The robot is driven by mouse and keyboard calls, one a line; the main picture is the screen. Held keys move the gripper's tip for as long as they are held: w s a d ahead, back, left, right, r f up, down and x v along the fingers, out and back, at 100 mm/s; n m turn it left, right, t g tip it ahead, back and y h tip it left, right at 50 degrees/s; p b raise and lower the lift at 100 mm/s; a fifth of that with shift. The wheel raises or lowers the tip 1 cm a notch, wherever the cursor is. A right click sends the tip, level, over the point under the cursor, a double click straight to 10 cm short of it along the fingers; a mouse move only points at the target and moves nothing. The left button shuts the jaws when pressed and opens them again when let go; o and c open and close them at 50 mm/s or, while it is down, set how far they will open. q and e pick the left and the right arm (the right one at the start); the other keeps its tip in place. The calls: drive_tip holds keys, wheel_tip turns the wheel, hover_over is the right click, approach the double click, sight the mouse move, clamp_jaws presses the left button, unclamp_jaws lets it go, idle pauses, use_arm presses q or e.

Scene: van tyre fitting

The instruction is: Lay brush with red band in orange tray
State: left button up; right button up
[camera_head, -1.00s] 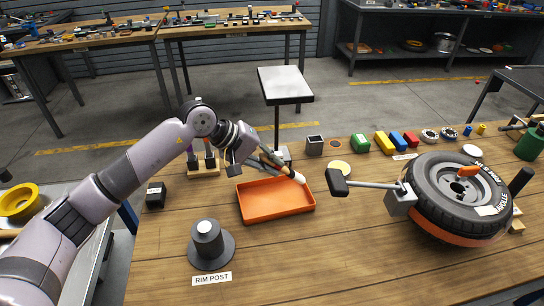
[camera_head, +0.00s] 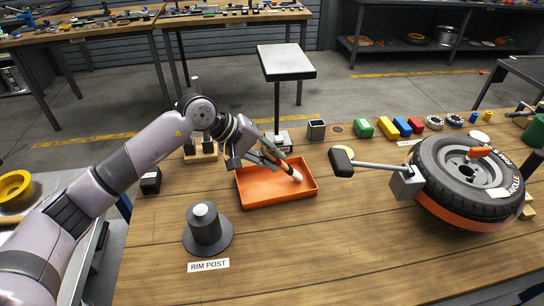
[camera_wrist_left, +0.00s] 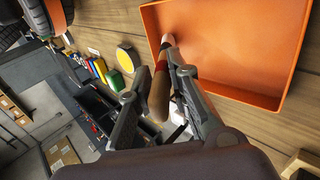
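The orange tray (camera_head: 262,203) lies on the wooden workbench, open side up. My left gripper (camera_head: 271,155) is over its back part, shut on the brush (camera_head: 289,168). The brush slants down to the right, with its pale end over the tray floor; I cannot tell whether it touches. In the left wrist view the brush's brown handle (camera_wrist_left: 158,95) lies between the fingers, and its far end shows against the tray (camera_wrist_left: 231,88). My right gripper is not in view.
A rim post (camera_head: 206,234) stands front left of the tray. A black-headed mallet-like tool (camera_head: 341,162) and a tyre (camera_head: 465,176) are to the right. A small stand (camera_head: 286,64) rises behind the tray. Coloured blocks (camera_head: 387,127) line the back. The front bench is clear.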

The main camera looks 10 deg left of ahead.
use_arm(q)
drive_tip(key=o, duration=0.3)
drive_tip(key=v, duration=1.2)
idle(0.7)
